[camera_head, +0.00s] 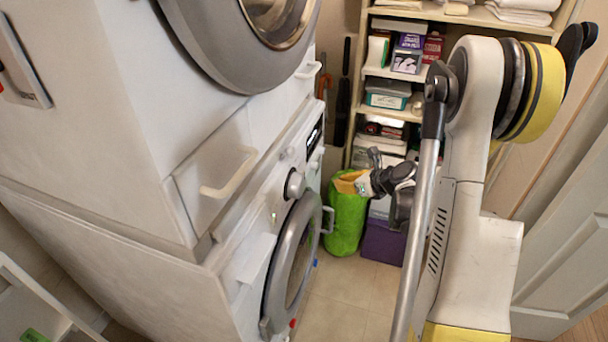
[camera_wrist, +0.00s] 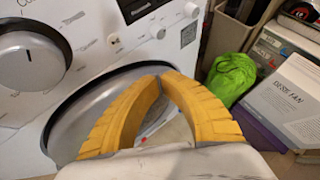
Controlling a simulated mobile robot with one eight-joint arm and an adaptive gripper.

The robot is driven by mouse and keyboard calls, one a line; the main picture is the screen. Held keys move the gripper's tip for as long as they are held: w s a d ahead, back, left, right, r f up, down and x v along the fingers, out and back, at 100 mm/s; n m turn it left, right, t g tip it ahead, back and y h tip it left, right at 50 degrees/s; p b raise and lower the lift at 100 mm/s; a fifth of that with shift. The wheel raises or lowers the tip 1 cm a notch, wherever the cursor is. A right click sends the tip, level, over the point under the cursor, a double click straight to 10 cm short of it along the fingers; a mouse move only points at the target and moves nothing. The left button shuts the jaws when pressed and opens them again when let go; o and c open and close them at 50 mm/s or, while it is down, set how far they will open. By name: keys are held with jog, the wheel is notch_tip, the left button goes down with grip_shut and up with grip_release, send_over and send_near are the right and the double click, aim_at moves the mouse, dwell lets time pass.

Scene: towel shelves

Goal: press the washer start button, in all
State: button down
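The white washer is the lower machine in the head view (camera_head: 228,297), with a grey round door (camera_head: 275,265). Its front panel carries a dial (camera_head: 294,184) and a dark display (camera_head: 314,136). In the wrist view the panel shows a large dial (camera_wrist: 32,62), the display (camera_wrist: 138,8) and small round buttons, one at the middle (camera_wrist: 157,31) and one farther right (camera_wrist: 191,10). I cannot tell which is the start button. My gripper (camera_wrist: 164,77) has its yellow fingertips together, with nothing between them, in front of the door. In the head view it is right of the washer, partly hidden by my arm.
A second machine (camera_head: 120,110) is stacked above, with a handled drawer (camera_head: 217,172). A green bag (camera_head: 343,218) and purple box (camera_head: 383,243) stand on the floor before loaded shelves (camera_head: 398,75). Bare tiled floor (camera_head: 340,295) lies beside the washer door.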

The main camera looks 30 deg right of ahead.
jog(key=w+a, duration=0.5)
jog(key=shift+w+a, duration=0.4)
jog(key=shift+w+a, duration=0.1)
dwell(1.2)
jog(key=shift+w+a, duration=0.2)
